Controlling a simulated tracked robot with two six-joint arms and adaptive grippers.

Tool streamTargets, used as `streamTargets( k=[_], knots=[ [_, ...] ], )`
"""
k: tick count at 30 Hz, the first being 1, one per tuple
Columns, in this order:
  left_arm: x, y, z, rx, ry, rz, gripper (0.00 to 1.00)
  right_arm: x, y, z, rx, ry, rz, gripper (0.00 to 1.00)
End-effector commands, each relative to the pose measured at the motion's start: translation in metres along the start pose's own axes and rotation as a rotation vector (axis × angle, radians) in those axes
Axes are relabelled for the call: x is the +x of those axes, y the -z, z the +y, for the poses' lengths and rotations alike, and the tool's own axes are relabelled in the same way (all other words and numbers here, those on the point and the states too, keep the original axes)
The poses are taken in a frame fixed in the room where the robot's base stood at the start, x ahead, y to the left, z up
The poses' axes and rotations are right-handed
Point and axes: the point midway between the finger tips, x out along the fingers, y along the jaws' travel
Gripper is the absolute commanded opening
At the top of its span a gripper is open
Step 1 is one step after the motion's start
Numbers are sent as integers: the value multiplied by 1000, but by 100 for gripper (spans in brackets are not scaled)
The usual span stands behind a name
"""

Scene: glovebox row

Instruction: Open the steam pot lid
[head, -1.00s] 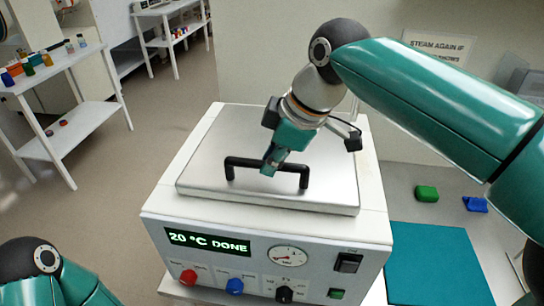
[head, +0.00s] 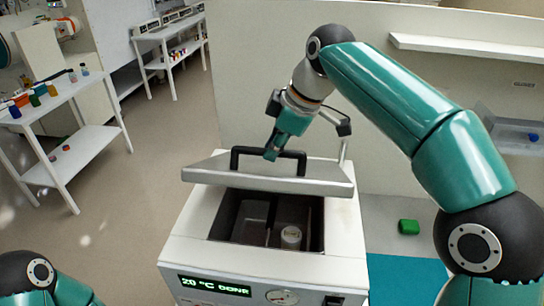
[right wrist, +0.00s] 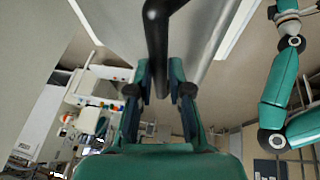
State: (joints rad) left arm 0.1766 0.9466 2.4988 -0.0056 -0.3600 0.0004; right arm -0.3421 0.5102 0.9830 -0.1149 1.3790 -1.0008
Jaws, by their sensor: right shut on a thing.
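The steam pot (head: 190,232) is a white box with a display reading 20 °C DONE. Its flat metal lid (head: 270,178) is tilted up, with its front edge raised well above the box. My right gripper (head: 271,152) is shut on the black handle (head: 296,156) on top of the lid. In the right wrist view the black handle (right wrist: 157,45) runs up between the fingers of the right gripper (right wrist: 160,88).
A white shelf table (head: 90,135) with small coloured bottles stands at left. A green block (head: 409,227) lies on the grey surface right of the pot, behind a teal mat (head: 405,275). A partition wall (head: 265,70) rises behind the pot.

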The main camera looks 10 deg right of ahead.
Motion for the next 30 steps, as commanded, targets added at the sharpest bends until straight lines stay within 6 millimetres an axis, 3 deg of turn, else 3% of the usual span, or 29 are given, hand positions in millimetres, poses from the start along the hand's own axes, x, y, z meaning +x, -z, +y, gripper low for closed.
streamTargets(
  k=[3,12,30],
  knots=[
    [-1,0,0,0,0,0,40,-2,-1,16,4,-14,-6,0],
    [-2,0,1,0,0,0,40,-8,2,31,5,-10,-8,0],
    [-2,0,1,0,0,0,40,-9,2,34,4,-5,-11,0]
  ],
)
